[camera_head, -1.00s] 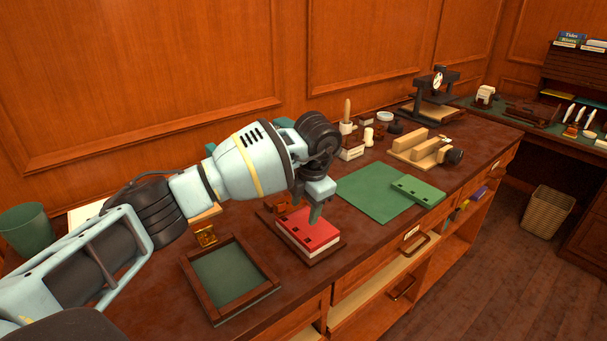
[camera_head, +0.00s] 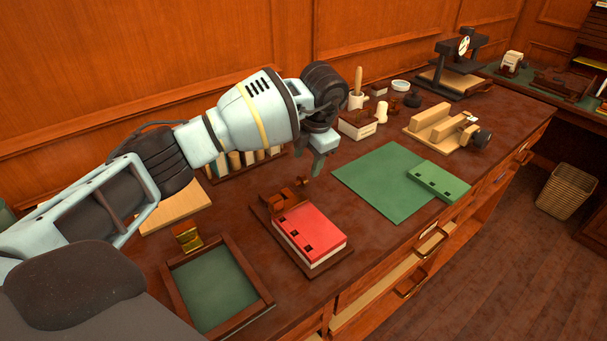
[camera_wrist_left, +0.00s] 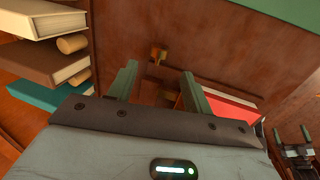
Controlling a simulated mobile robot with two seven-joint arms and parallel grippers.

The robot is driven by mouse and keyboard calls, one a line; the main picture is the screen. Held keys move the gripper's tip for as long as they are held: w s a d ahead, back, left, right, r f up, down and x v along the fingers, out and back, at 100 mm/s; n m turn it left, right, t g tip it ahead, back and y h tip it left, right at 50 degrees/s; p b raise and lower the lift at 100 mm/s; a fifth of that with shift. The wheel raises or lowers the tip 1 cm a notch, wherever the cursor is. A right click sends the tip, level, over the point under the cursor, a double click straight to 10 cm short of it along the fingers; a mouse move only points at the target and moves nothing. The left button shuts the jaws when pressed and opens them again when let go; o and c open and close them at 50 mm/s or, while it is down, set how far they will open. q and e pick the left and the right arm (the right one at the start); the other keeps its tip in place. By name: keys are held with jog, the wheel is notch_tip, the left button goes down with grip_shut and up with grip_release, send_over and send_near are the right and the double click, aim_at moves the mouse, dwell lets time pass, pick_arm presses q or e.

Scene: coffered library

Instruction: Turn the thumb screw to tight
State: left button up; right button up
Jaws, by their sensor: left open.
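A red book (camera_head: 309,231) lies on a dark wooden board (camera_head: 318,267). Brown fittings (camera_head: 283,197) stand at the board's back edge, with a small upright piece that may be the thumb screw; I cannot tell for sure. My left gripper (camera_head: 318,166) is open and empty above the bench, just behind and right of these fittings. In the left wrist view, my left gripper's fingers (camera_wrist_left: 158,86) are apart, with brown fittings (camera_wrist_left: 181,101) partly between them and the red book (camera_wrist_left: 232,108) beyond the right finger.
A green-lined tray (camera_head: 263,286) and a brass block (camera_head: 187,237) lie left of the book. A green mat (camera_head: 378,180) lies right, and a wooden jig with a dark knob (camera_head: 481,139) stands farther right. Upright books (camera_head: 245,160) stand behind my arm.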

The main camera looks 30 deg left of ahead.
aim_at(303, 177)
pick_arm(q)
jog(key=x, duration=0.6)
jog(key=shift+w+a+f, duration=0.1)
jog(key=shift+f, duration=0.5)
